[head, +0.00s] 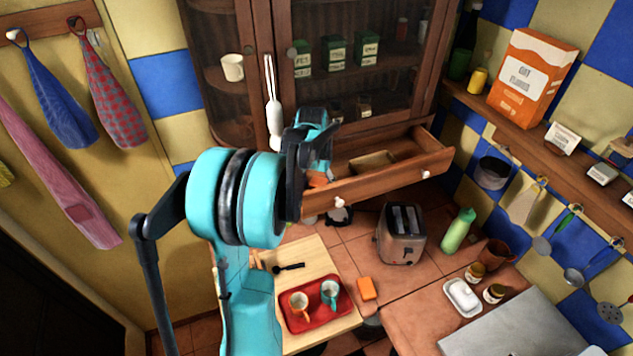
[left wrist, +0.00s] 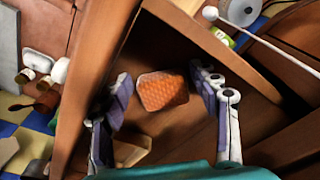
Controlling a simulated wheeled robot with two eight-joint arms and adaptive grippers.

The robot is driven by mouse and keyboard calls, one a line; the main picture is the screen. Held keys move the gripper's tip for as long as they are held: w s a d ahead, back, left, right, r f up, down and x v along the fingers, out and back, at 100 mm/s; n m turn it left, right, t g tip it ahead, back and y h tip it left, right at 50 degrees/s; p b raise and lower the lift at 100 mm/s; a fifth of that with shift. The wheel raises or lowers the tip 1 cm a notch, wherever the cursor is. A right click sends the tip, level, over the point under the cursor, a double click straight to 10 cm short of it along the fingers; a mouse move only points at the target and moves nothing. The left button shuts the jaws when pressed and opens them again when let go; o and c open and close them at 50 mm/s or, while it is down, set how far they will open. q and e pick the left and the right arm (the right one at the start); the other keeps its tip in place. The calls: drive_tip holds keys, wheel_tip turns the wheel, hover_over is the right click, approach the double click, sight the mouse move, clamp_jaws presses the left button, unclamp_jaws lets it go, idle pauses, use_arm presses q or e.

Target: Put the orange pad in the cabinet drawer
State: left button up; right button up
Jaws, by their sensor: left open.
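The orange pad (left wrist: 162,90) shows in the left wrist view between the two spread fingers of my left gripper (left wrist: 160,75), with a gap on each side. It is inside the open cabinet drawer (head: 400,178); whether it lies flat on the drawer floor I cannot tell. In the head view my left gripper (head: 314,160) is over the left part of the drawer, its fingers partly hidden by my arm, and a bit of orange shows beside it. A second orange block (head: 367,288) lies on the counter near the red tray. My right gripper is in neither view.
The wooden cabinet (head: 350,130) with glass doors stands above the drawer. A shelf runs along the right wall.

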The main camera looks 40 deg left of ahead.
use_arm(q)
wheel_tip(320, 180, up, 11)
drive_tip(key=s, duration=0.1)
drive_tip(key=s+d+m+t, duration=0.15)
drive_tip(key=s+d, duration=0.25)
drive_tip(key=d, duration=0.5)
drive_tip(key=s+d+m+t, duration=0.1)
drive_tip(key=s+d+t, duration=0.15)
drive_tip(key=d, duration=0.75)
drive_tip(key=s+d+f+m+t, duration=0.1)
drive_tip(key=s+d+f, duration=0.5)
drive_tip(key=s+d, duration=0.1)
drive_tip(key=shift+s+d+t, duration=0.25)
drive_tip(key=shift+d+t, duration=0.15)
drive_tip(key=shift+d, duration=0.05)
wheel_tip(320, 180, down, 30)
drive_tip(key=b, duration=3)
drive_tip(key=shift+r, duration=0.25)
